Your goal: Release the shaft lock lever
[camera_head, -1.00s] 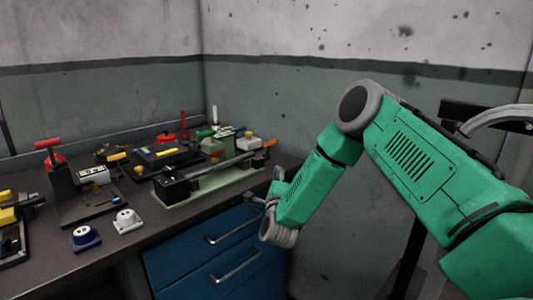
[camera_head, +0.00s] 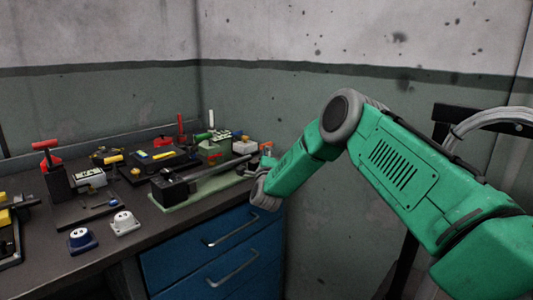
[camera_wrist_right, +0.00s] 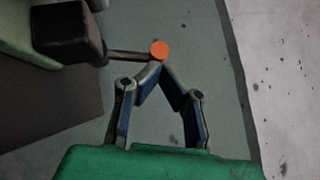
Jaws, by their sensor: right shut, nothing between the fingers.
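A device with a long dark shaft (camera_head: 215,167) sits on a pale green base plate (camera_head: 186,205) near the bench's right end. In the right wrist view, a short dark rod (camera_wrist_right: 128,56) with an orange end (camera_wrist_right: 159,50) sticks out from a black block (camera_wrist_right: 68,31). This looks like the lever. My right gripper (camera_wrist_right: 160,68) is shut and empty, its fingertips just below the orange end; I cannot tell whether they touch. In the head view, my right gripper (camera_head: 257,173) is at the device's right end, partly hidden by my arm. My left gripper is out of view.
The bench (camera_head: 150,237) also holds a red-handled tool (camera_head: 46,148), a blue-based socket (camera_head: 82,239), a white socket (camera_head: 124,223) and several other parts. Blue drawers with handles (camera_head: 230,230) are below. The wall is behind; free space lies right of the bench.

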